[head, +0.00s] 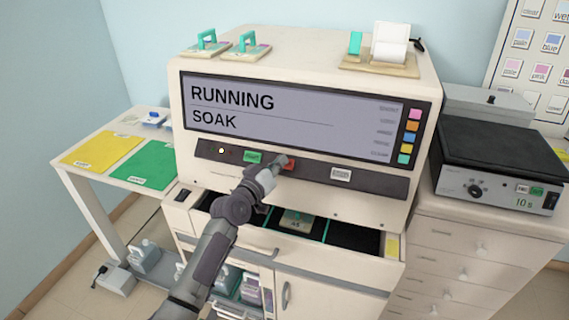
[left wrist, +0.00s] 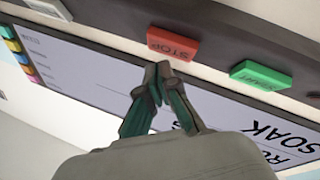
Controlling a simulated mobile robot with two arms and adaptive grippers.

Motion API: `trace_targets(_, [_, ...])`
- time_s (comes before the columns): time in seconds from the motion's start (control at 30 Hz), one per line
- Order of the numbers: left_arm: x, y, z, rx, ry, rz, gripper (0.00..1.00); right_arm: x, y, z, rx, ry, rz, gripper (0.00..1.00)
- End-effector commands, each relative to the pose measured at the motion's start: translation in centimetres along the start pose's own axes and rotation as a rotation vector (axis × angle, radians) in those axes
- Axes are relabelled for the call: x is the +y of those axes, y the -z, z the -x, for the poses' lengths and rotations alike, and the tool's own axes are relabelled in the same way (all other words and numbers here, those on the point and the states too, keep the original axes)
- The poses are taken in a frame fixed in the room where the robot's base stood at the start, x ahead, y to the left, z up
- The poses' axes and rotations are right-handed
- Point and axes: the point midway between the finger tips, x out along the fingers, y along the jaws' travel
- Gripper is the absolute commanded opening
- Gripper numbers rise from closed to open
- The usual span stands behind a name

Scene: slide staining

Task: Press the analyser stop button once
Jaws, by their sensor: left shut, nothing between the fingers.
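The analyser (head: 300,215) is a large cream machine whose screen (head: 300,113) reads RUNNING and SOAK. Its red stop button (head: 289,164) sits on the dark strip below the screen, partly hidden by my left gripper (head: 279,163) in the head view. In the left wrist view the red button (left wrist: 173,43), marked STOP, is fully visible. My left gripper (left wrist: 157,70) is shut and empty, its tips appearing close beside the stop button. I cannot tell whether they touch it. The green button (head: 241,157) is to the left of the stop button; it also shows in the left wrist view (left wrist: 260,76). My right gripper is not in view.
An open drawer (head: 345,236) sticks out below the button strip, under my left arm. A white label or button (head: 341,174) is right of the stop button. A black-topped device (head: 492,165) stands at right. A side table with yellow (head: 101,149) and green mats (head: 146,165) is at left.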

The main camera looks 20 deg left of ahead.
Motion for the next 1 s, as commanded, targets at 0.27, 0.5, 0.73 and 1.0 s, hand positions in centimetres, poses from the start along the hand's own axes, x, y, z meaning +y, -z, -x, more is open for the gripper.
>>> trace_targets(0.27, [0.00,-0.01,0.00,0.000,0.000,0.000,0.00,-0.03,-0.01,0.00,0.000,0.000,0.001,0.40])
trace_targets(0.5, [-0.02,-0.04,-0.01,0.000,0.000,0.000,0.00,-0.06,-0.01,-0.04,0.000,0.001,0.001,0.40])
trace_targets(0.73, [-0.42,-0.43,-0.45,0.001,0.000,-0.001,0.00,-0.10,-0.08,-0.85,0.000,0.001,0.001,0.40])
trace_targets(1.0, [-0.42,-0.39,-0.59,0.000,0.000,0.000,0.00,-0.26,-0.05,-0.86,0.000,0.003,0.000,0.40])
